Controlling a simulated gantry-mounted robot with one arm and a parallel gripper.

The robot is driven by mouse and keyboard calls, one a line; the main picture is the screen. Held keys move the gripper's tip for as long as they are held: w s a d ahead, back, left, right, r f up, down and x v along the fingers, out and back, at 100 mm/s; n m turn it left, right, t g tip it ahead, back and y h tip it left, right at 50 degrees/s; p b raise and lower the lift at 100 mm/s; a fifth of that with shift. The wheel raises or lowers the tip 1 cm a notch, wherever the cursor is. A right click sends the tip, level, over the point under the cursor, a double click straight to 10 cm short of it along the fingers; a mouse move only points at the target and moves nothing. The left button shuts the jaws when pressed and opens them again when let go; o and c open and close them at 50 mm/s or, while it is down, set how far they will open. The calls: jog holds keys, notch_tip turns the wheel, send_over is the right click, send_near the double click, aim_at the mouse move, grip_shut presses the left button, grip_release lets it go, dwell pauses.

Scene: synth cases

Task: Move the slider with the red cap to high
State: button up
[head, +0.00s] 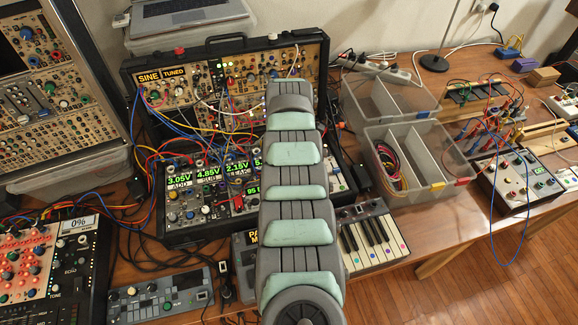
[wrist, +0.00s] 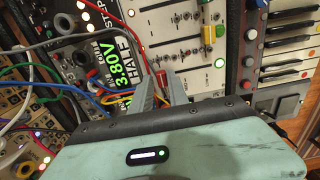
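In the wrist view, my gripper (wrist: 160,86) points down at the synth case, its two grey fingers standing a little apart. A small red cap (wrist: 161,78) shows between the fingertips. I cannot tell whether the fingers touch it. The slider panel (wrist: 172,30) is a pale module with several slots just beyond the fingers. In the head view, my own arm covers the gripper and the slider panel.
Patch cables (wrist: 60,88) crowd the left of the fingers, beside a green display (wrist: 124,62). A small keyboard (wrist: 288,50) lies to the right. In the head view, clear plastic bins (head: 415,160) stand right of the synth case (head: 180,235).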

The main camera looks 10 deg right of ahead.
jog(key=shift+o, duration=1.3)
jog(key=shift+d+r, duration=0.1)
jog(key=shift+r, duration=0.1)
notch_tip(320, 180, up, 11)
jog(key=p, duration=0.4)
jog(key=shift+f, duration=0.2)
